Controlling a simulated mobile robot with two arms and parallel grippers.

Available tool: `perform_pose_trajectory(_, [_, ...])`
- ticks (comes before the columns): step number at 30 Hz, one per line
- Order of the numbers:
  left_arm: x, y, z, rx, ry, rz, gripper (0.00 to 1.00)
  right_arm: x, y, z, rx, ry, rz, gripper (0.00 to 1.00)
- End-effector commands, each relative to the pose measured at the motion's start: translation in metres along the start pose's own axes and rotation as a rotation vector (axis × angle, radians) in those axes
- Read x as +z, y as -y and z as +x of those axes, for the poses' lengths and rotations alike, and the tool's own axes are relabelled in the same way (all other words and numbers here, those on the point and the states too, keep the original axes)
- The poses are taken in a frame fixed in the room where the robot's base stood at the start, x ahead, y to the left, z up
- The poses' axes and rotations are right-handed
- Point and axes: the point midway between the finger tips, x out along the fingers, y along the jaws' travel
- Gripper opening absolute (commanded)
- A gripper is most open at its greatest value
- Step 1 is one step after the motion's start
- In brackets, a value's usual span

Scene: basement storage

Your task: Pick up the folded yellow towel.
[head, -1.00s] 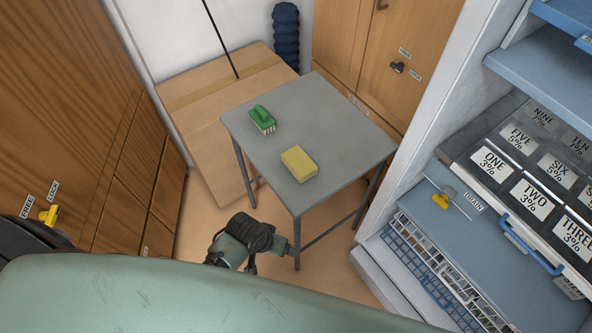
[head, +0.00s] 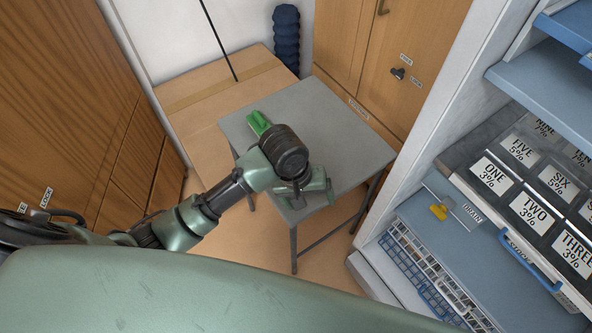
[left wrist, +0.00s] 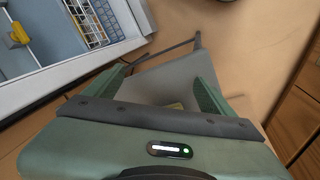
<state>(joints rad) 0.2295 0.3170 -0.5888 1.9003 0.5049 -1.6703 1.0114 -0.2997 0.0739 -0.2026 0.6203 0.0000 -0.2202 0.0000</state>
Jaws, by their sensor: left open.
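The grey table (head: 345,140) stands in the middle of the head view. In that view my left gripper (head: 313,194) hangs over its front part, jaws apart, and hides the yellow towel. The left gripper (left wrist: 158,82) is open over the grey tabletop. I cannot tell how high it is above the towel. My right gripper is in neither view.
A green brush (head: 256,121) lies on the table's left part, close to my left arm. A cardboard box (head: 190,105) stands behind the table. Wooden cabinets (head: 75,90) line the left. A shelf unit with a blue shelf (head: 450,240) stands at the right.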

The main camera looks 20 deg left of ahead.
Motion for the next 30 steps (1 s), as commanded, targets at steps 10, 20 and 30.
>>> perform_pose_trajectory(10, [-0.097, 0.016, -0.028, -0.205, -0.012, -0.469, 0.85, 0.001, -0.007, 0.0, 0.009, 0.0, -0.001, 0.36])
perform_pose_trajectory(20, [-0.116, 0.029, -0.022, -0.249, -0.028, -0.605, 0.85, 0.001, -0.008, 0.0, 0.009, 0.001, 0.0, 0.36])
perform_pose_trajectory(30, [-0.113, 0.039, 0.023, -0.248, -0.029, -0.602, 0.85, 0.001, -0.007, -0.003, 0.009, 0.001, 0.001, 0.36])
